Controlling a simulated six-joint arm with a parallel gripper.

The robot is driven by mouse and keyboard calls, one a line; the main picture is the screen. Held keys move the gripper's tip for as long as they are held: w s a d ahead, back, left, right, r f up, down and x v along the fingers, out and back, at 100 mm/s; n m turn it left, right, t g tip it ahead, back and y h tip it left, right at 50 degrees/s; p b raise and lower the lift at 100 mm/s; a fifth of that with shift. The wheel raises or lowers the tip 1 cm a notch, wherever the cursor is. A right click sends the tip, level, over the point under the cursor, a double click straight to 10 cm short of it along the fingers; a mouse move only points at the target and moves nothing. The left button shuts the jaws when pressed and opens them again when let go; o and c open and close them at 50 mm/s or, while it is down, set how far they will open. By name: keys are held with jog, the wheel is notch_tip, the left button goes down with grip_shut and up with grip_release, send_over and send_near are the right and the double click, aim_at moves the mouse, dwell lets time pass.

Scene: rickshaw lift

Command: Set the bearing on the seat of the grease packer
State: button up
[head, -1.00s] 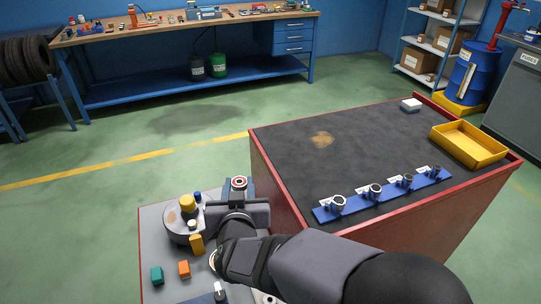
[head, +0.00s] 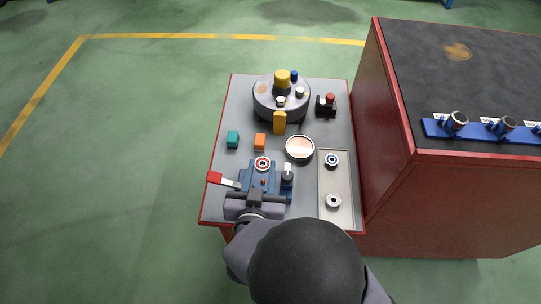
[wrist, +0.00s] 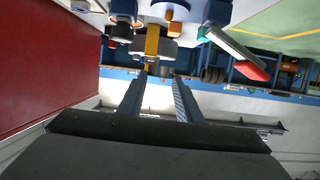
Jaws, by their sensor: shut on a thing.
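The bearing (head: 262,163), a small ring with a red band and pale rim, is at the tips of my gripper (head: 259,174). My gripper is shut on it, over the front left part of the small grey table. In the wrist view, a grey part of the bearing (wrist: 160,73) shows between the two fingers. A round grey machine with a yellow cap (head: 282,78), perhaps the grease packer, stands at the back of the table. A yellow block (head: 279,123) is on its near side. I cannot make out the seat clearly.
A red-handled lever (head: 215,178) is left of my gripper; a dark post with a pale top (head: 287,178) is right. A red cabinet (head: 390,130) stands right.

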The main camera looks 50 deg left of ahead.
jog(key=shift+s+f, duration=0.1)
jog(key=shift+f, duration=0.15)
jog(key=b, duration=0.5)
send_over(261, 187)
jog(key=d, duration=0.1)
jog(key=shift+s+d+f, duration=0.1)
jog(key=shift+s+f, duration=0.05)
jog(key=shift+f, duration=1.2)
jog(key=shift+s+f, duration=0.1)
jog(key=shift+f, duration=1.35)
jog(key=shift+s+p, duration=0.1)
jog(key=shift+p, duration=0.2)
jog(key=shift+f+b, duration=0.45)
jog(key=shift+f, duration=0.5)
dwell(1.7)
jog(key=o, duration=1.4)
